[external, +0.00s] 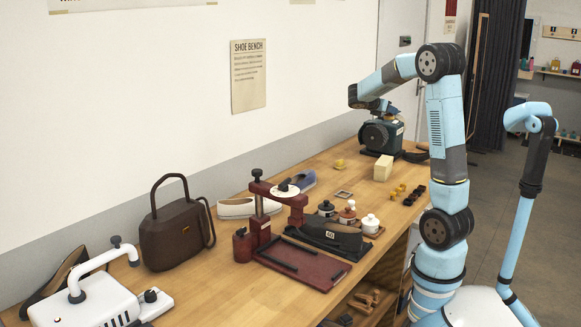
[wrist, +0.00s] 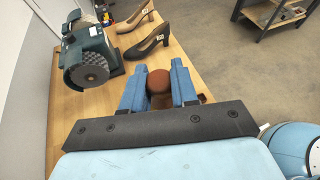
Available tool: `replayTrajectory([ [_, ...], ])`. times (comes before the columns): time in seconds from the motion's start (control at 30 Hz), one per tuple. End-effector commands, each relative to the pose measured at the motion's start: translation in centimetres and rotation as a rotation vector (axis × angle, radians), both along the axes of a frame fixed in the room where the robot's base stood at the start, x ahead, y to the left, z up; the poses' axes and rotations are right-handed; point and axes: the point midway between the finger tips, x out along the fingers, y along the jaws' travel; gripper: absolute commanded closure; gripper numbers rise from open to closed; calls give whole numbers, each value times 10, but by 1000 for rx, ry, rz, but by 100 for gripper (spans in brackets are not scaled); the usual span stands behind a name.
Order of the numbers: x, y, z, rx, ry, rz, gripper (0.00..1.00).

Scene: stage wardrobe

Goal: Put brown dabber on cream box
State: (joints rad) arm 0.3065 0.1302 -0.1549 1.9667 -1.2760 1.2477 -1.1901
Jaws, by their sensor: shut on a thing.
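My gripper (wrist: 158,88) is shut on the brown dabber (wrist: 158,77), whose rounded brown top shows between the two blue fingers in the wrist view. In the external view my arm reaches over the far part of the bench; the fingers and dabber are too small and covered to make out there. The cream box (external: 383,168) stands on the bench below and nearer than the dark grinding machine. It does not show in the wrist view.
The grinding machine (external: 381,136) is at the bench's far end, left of my gripper in the wrist view (wrist: 88,62).

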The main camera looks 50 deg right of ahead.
Motion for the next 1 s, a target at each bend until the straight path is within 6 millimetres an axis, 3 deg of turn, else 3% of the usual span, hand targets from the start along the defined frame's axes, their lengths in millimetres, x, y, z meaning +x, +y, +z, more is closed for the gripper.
replayTrajectory([
  [0.3,-53,-42,0,1,-4,-114,100],
  [0.73,-49,-39,-94,3,1,-105,100],
  [1.0,-38,-48,-117,1,-2,-106,100],
])
